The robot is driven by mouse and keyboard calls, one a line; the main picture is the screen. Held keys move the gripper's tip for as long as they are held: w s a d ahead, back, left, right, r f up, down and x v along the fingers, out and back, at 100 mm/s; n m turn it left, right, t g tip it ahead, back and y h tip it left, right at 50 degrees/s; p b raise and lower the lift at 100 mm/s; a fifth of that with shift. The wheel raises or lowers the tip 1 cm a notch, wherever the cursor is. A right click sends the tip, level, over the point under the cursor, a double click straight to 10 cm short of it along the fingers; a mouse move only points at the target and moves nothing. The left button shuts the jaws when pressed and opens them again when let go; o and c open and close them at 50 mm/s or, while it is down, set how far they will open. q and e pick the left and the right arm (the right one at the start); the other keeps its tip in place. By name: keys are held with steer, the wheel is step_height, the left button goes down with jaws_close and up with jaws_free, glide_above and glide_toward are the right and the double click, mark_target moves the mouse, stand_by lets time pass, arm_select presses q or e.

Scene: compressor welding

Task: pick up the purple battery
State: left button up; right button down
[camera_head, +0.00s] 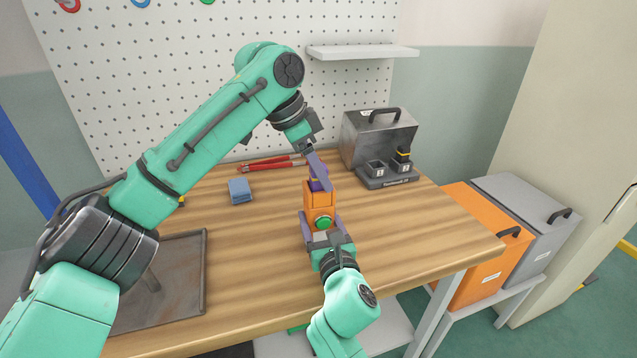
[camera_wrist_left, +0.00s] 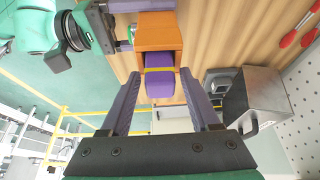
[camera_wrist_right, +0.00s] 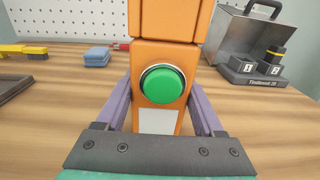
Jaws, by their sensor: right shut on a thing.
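The purple battery (camera_head: 315,185) sticks out of the top of an upright orange device (camera_head: 318,214) with a green button. In the left wrist view the battery (camera_wrist_left: 160,86) has a yellow band and sits in the device's open end. My left gripper (camera_head: 319,176) is open at the battery, its fingers on either side with small gaps showing. My right gripper (camera_head: 322,232) is shut on the lower part of the orange device; the green button (camera_wrist_right: 162,84) faces its wrist camera. The battery's lower part is hidden inside the device.
A grey metal box (camera_head: 372,138) stands behind, with a two-slot charger (camera_head: 387,178) in front; slot 2 holds a black and yellow battery. A blue cloth (camera_head: 240,191), red-handled tool (camera_head: 265,164) and metal tray (camera_head: 180,270) lie left. The table's right side is clear.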

arm_select(q)
jaws_close()
steer(key=shift+r, duration=0.1)
step_height(320, 180, up, 10)
steer(key=shift+f, duration=0.1)
